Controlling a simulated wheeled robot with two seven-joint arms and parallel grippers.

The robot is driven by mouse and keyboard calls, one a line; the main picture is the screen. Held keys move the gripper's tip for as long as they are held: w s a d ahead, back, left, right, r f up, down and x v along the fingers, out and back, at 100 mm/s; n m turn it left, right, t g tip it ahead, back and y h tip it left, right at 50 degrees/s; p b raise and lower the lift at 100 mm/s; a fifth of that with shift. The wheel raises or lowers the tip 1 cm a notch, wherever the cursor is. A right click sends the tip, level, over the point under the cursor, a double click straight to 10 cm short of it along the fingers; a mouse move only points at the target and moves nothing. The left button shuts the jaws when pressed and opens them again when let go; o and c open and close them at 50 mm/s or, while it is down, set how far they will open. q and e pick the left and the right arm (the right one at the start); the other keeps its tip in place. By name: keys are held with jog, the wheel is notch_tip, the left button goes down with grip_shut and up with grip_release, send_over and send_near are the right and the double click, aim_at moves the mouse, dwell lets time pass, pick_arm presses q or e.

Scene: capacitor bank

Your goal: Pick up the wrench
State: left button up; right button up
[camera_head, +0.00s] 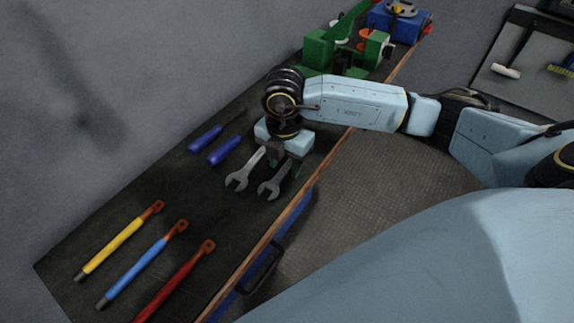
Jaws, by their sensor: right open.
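Two grey open-ended wrenches lie side by side on the dark workbench top. The left wrench (240,178) and the right wrench (272,188) show their open jaws toward the lower left. Their upper ends run up to or under my right gripper (284,158), which hides them. My right gripper is open and points down over the upper parts of the wrenches. I cannot tell whether it touches either one. My left gripper is not in view.
Two blue-handled screwdrivers (224,151) lie left of the wrenches. Yellow (118,242), blue (140,272) and red (176,285) rod-shaped tools lie at lower left. A green vise-like device (321,47) and a blue box (399,26) stand at the far end. The bench has a wooden front edge (260,247).

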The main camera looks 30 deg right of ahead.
grip_shut()
jog(key=shift+r, duration=0.15)
